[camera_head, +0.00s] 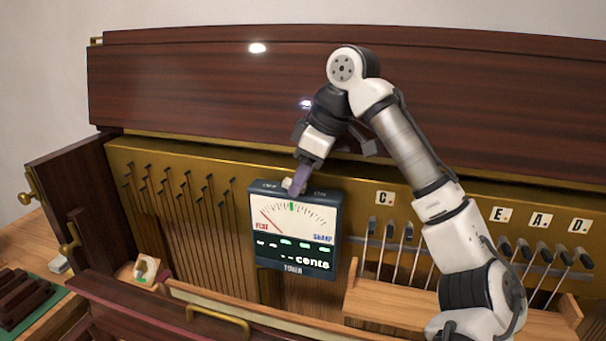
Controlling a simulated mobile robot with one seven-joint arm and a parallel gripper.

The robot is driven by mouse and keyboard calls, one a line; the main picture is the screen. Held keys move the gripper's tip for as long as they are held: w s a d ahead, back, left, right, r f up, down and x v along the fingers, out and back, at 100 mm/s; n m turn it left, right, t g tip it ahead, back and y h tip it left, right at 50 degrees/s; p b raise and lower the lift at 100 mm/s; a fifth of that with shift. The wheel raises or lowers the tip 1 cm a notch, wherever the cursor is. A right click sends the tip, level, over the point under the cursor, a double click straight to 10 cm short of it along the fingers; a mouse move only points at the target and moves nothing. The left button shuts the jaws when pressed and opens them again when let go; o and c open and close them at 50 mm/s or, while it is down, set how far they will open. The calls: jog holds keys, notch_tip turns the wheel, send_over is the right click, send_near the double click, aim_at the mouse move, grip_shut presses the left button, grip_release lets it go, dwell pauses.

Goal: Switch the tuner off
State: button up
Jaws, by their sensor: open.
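The tuner (296,262) is a dark box with a white dial, standing upright against the brass-coloured panel. Its needle leans left toward FLAT, and its display shows dashes and "cents". Its top edge carries OFF at left and ON at right. A small pale switch (288,184) sits between these labels. My gripper (301,176) reaches down from above to the tuner's top edge, with a purplish fingertip right beside the switch. I cannot tell whether it touches the switch. The gripper is open and holds nothing visible. The fingertip partly hides the switch's right side.
Levers (408,234) labelled C, E, A and D stand to the right, partly behind my arm. A drawer with a brass handle (218,318) lies in front. A small block (146,270) sits at lower left.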

grip_shut()
jog(key=r+h+p, duration=0.1)
jog(key=p, duration=0.2)
jog(key=shift+a, duration=0.1)
jog(key=shift+w+a+r+g+h+p, duration=0.1)
jog(key=shift+a+g+h+p, duration=0.15)
jog(key=shift+h+p, duration=0.75)
jog(key=shift+a+f+g+h, duration=0.15)
jog(key=shift+f+g+h, duration=0.25)
jog(key=shift+h, duration=0.1)
grip_release()
jog(key=shift+w+r, duration=0.1)
